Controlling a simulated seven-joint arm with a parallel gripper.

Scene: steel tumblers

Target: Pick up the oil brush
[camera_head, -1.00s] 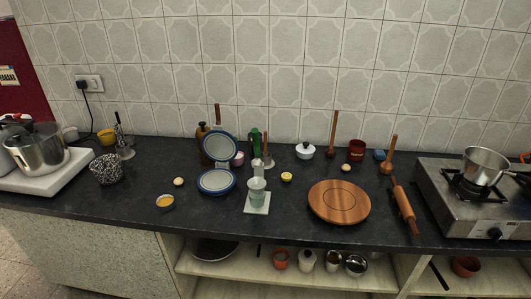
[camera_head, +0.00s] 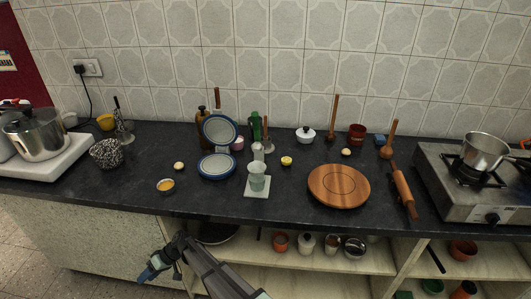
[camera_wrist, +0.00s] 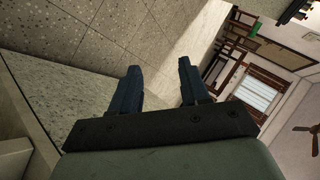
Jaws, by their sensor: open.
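I cannot tell for sure which thing is the oil brush. A slim upright handle (camera_head: 266,127) rises from a small pale base on the counter, behind the glass tumbler (camera_head: 257,182), and may be it. A dark-handled tool (camera_head: 117,104) stands in a metal holder at the left. My gripper (camera_head: 148,273) is low in front of the counter's front edge, below the counter top and far from both. In the wrist view my gripper (camera_wrist: 159,66) has its two fingers apart with nothing between them.
A stove (camera_head: 455,205) is at the right. Open shelves (camera_head: 310,262) lie below the counter.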

